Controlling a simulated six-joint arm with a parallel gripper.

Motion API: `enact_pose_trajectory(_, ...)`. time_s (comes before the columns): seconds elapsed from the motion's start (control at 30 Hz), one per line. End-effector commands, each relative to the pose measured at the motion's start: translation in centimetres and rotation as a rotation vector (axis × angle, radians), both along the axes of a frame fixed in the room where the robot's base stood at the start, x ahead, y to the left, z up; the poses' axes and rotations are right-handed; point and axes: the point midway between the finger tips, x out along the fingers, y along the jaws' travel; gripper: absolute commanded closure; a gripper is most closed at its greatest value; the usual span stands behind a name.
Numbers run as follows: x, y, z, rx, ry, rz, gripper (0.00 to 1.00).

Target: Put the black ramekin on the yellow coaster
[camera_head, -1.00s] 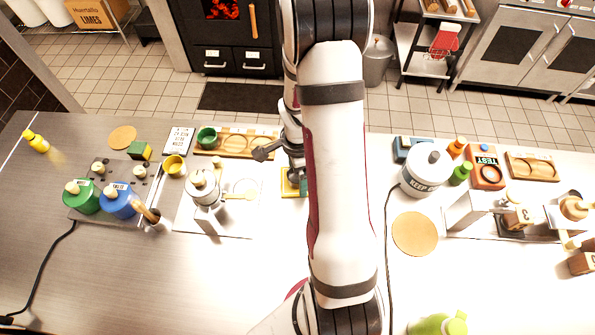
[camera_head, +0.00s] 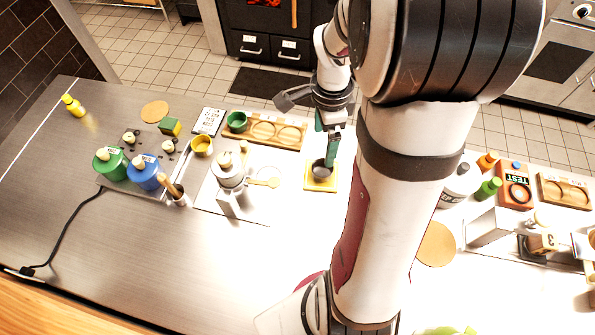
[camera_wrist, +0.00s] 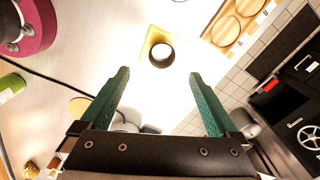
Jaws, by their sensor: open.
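The black ramekin (camera_head: 321,170) stands upright on the yellow coaster (camera_head: 310,186), within its edges. In the wrist view the dark round ramekin (camera_wrist: 161,52) sits on the coaster (camera_wrist: 146,45), toward its lower right part, with its opening facing the camera. My gripper (camera_head: 328,142) has green fingers and is over the coaster in the head view. In the wrist view my gripper (camera_wrist: 158,76) is open with nothing between its fingers. The ramekin lies beyond the fingertips, and no finger appears to touch it.
A wooden board with round recesses (camera_head: 263,133) and a green cup (camera_head: 237,121) lie behind the coaster. Bottles and a TEST box (camera_head: 515,186) stand on the right. Bare counter (camera_head: 285,235) is in front.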

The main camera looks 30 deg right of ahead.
Motion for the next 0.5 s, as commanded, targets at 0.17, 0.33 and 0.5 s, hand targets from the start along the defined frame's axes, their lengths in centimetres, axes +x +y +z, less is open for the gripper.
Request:
enact_pose_trajectory(0.17, -4.4, 10.2, 5.6, 0.047, -0.034, 0.616, 0.04)
enact_pose_trajectory(0.33, -12.2, 17.6, 7.7, 0.118, -0.081, 1.250, 0.04)
enact_pose_trajectory(0.5, -14.7, 19.0, 7.7, 0.145, -0.099, 1.439, 0.04)
